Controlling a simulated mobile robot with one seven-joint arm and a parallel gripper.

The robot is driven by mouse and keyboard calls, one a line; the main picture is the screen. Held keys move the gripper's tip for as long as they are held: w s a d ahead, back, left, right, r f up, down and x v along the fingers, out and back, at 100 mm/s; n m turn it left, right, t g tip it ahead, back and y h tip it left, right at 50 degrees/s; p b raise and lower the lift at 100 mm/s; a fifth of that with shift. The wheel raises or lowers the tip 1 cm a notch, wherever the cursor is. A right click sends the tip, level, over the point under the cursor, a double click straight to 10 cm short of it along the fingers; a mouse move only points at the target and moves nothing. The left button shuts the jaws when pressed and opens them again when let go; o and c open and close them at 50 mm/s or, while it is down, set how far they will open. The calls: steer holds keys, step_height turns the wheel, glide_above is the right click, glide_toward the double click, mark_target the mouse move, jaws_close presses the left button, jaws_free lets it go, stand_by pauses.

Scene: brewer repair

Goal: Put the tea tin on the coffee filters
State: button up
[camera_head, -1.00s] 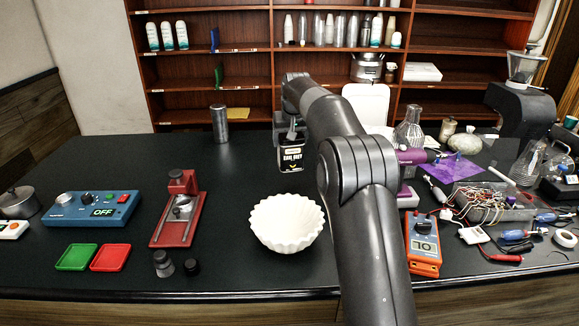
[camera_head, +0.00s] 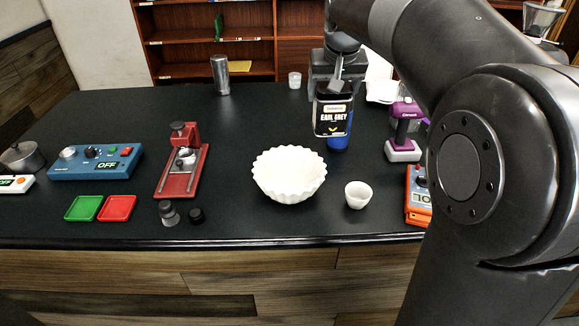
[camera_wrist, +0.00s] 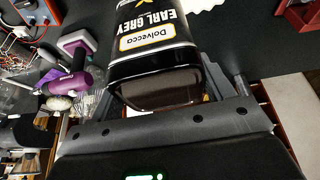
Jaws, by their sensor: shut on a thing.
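The tea tin (camera_head: 333,112) is black with a white and yellow Earl Grey label. My gripper (camera_head: 336,80) is shut on it near its top and holds it upright, seemingly above the counter, behind and right of the coffee filters. The tin also fills the middle of the wrist view (camera_wrist: 155,50), between the fingers, which are largely hidden. The coffee filters (camera_head: 289,174) are a white fluted stack on the black counter, open side up, with nothing in them. A blue thing (camera_head: 340,139) shows just below the tin.
A small white cup (camera_head: 358,195) stands right of the filters. A purple tool (camera_head: 405,130) and an orange multimeter (camera_head: 418,195) are further right. A red stand (camera_head: 182,165) is to the left. The counter between stand and filters is clear.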

mark_target(339, 109)
steer(key=s, duration=0.2)
steer(key=s+d, duration=0.1)
steer(key=s, duration=0.1)
steer(key=shift+s+d+r, duration=0.1)
steer(key=shift+s, duration=0.35)
steer(key=w+a+f, duration=0.3)
steer(key=a+f, duration=0.8)
steer(key=shift+w, duration=0.3)
steer(key=shift+f, duration=0.1)
steer(key=shift+f, duration=0.1)
steer(key=o, duration=1.1)
